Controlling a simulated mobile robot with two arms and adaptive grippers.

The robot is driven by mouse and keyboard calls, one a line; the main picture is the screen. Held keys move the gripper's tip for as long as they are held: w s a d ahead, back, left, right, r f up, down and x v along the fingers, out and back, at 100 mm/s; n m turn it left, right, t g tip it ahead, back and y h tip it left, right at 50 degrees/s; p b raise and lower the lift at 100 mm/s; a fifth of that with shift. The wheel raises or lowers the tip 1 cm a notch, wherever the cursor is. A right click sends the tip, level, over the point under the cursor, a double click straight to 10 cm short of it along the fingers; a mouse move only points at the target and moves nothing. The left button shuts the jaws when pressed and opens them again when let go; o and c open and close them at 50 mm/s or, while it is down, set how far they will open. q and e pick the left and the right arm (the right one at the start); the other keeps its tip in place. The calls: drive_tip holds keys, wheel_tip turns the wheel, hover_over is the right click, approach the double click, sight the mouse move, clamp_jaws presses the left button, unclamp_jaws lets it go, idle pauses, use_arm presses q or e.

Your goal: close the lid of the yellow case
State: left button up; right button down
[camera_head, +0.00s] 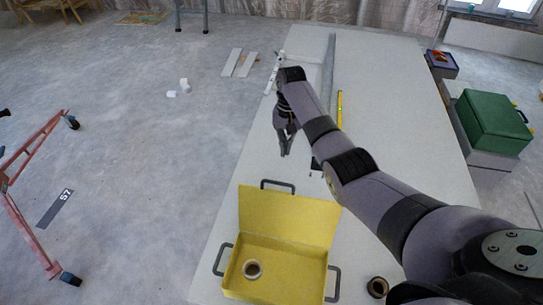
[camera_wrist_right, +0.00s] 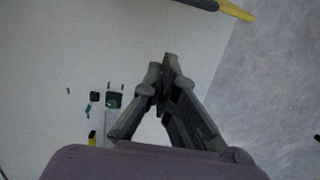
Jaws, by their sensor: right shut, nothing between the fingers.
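The yellow case (camera_head: 275,277) stands on the pale panel at the bottom middle of the head view. Its lid (camera_head: 287,218) is open and stands up at the far side, with a dark handle behind its top edge. A roll of tape (camera_head: 252,269) lies inside the case. My right gripper (camera_head: 286,153) is shut and empty, above the panel beyond the lid and apart from it. In the right wrist view its fingertips (camera_wrist_right: 170,62) meet, and a yellow edge (camera_wrist_right: 237,10) shows at the top. My left gripper is not in view.
The large pale panel (camera_head: 385,75) fills the middle. A second roll of tape (camera_head: 377,287) lies right of the case. A green case (camera_head: 494,124) stands at the right. A red frame on wheels (camera_head: 30,205) is at the left. The floor between is mostly clear.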

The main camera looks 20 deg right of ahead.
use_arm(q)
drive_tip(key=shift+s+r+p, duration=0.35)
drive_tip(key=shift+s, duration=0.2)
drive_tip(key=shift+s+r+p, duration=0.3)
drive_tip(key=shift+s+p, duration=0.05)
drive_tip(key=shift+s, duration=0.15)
use_arm(e)
drive_tip(key=s+a+f, duration=0.2)
drive_tip(key=s+f, duration=0.2)
drive_tip(key=f, duration=0.3)
drive_tip(key=shift+a, duration=0.4)
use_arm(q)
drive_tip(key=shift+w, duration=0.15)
use_arm(e)
drive_tip(key=shift+w, duration=0.1)
